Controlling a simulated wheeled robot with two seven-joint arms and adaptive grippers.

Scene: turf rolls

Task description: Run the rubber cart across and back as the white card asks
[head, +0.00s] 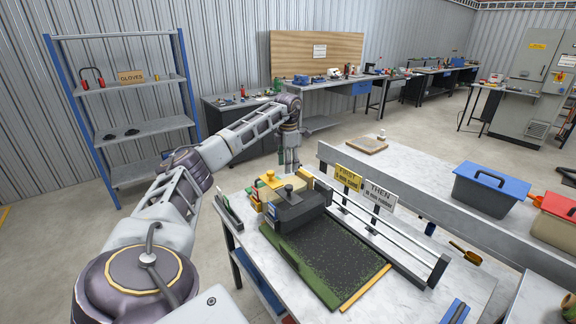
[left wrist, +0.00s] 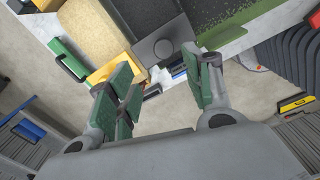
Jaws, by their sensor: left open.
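A dark grey cart (head: 298,208) with a round knob on top sits at the far left end of a green-black turf strip (head: 325,255). My left gripper (head: 289,165) points down behind the carts. In the left wrist view its green-padded fingers (left wrist: 165,85) are open and empty, with the grey cart's knob (left wrist: 165,48) beyond their tips. My right gripper is out of view.
Metal rails (head: 385,235) run along the turf's right side, below the cards. A side bench (head: 420,170) carries a blue-lidded bin (head: 490,188) and a red-lidded bin (head: 556,220). A yellow strip (head: 365,288) edges the turf's near end. A shelf rack stands at left.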

